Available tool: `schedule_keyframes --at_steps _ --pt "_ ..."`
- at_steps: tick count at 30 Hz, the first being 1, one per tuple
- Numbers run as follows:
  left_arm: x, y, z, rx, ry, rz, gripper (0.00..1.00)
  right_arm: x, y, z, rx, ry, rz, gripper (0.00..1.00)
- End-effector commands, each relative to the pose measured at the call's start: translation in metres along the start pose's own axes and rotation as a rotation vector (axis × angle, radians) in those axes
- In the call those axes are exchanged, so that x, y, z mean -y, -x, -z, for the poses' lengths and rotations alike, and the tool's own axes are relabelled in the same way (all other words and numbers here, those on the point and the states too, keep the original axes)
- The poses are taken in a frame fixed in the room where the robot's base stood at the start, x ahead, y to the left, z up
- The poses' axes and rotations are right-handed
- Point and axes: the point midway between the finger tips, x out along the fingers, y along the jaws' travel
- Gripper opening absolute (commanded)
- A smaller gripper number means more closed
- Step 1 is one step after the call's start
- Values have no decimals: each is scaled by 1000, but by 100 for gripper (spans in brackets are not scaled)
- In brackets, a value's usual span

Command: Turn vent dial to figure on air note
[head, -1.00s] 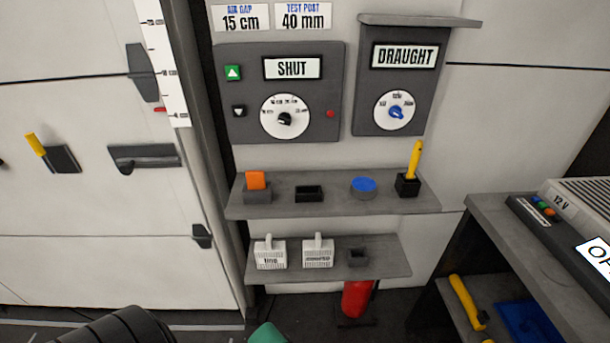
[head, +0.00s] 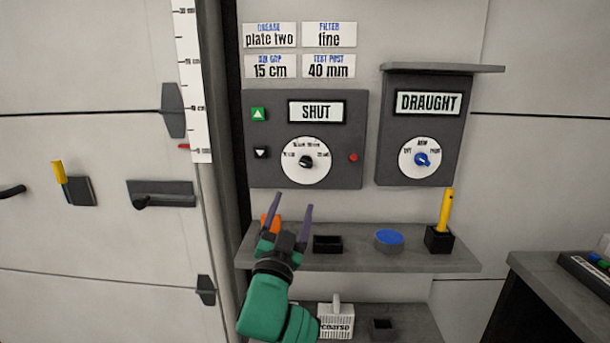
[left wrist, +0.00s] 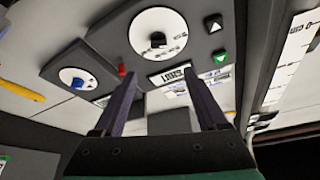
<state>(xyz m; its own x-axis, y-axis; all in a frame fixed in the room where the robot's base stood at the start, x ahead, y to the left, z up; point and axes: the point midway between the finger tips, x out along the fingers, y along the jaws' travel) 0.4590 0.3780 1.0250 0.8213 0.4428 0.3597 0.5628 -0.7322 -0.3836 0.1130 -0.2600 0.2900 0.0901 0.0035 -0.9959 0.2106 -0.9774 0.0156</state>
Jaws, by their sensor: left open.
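The white dial with a black knob (head: 306,161) is on a dark wall panel under a display reading SHUT (head: 316,111). Its small printed figures are too blurred to read surely. The air gap note (head: 269,66) above the panel reads 15 cm. My left gripper (head: 290,207) is open and empty, below the dial and apart from it, in front of the upper shelf. In the left wrist view the dial (left wrist: 157,41) appears beyond the spread fingers (left wrist: 162,90). My right gripper is out of view.
A second panel holds a dial with a blue knob (head: 421,159) and a DRAUGHT sign. A green up button (head: 258,114), a dark down button and a red button flank the first dial. The upper shelf (head: 350,262) carries a blue-topped puck and a yellow-handled tool (head: 446,212).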

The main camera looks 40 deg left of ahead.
Motion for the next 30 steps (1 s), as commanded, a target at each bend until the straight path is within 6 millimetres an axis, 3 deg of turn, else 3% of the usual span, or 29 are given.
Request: schedule_keyframes --at_steps 15,19,26,27,30 --pt "0 -123 1 4 2 -3 75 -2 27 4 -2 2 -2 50" --pt "-1 -136 -1 4 3 -3 75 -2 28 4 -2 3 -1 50" --pt "-1 -138 -2 5 2 -4 75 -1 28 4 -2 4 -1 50" --pt "-1 -138 -2 5 2 -4 71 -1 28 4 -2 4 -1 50" --pt "-1 -138 -2 5 2 -4 33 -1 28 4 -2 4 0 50"
